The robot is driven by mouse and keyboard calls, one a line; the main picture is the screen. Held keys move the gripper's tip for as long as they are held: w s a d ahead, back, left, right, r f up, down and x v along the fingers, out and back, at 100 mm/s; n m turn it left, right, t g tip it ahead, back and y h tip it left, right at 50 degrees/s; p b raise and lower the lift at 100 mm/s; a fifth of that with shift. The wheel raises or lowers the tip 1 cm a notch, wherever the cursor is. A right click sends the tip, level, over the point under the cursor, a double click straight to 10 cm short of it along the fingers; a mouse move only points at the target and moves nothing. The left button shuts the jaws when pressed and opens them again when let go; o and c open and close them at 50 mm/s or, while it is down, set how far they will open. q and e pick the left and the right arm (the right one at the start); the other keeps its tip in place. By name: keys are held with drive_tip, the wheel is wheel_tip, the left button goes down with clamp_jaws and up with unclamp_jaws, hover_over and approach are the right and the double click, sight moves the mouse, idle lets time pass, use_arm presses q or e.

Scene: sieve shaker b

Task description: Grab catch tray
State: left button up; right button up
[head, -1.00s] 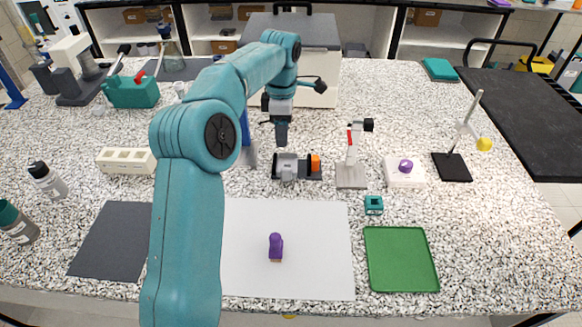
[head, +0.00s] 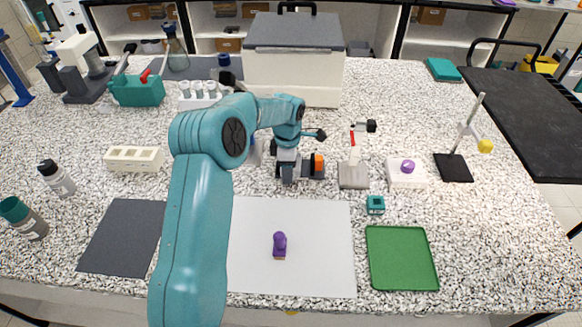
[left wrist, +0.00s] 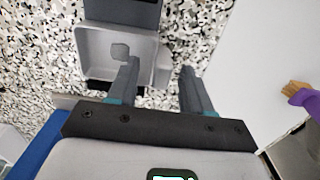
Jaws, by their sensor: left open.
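The catch tray appears to be the light grey open-topped tray (left wrist: 98,48) in the left wrist view, lying on the speckled bench against a dark grey part (left wrist: 125,12). In the head view the small grey device with an orange knob (head: 318,162) is partly hidden by my left gripper (head: 288,178). In the left wrist view my left gripper (left wrist: 160,67) is open. Its left finger overlaps the tray's inside and its right finger is outside, with the tray's right wall between them. I cannot tell whether the fingers touch it. My right gripper is not in view.
A white mat (head: 325,235) bears a purple-handled tool (head: 280,245). A grey stand with a red part (head: 353,175) is close right of the device. A green tray (head: 400,258) lies at front right. A white-and-grey box (head: 293,60) stands behind.

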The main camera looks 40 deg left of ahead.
use_arm(q)
drive_tip(key=shift+s, duration=0.15)
drive_tip(key=c, duration=0.3)
clamp_jaws()
drive_tip(key=shift+r, duration=0.15)
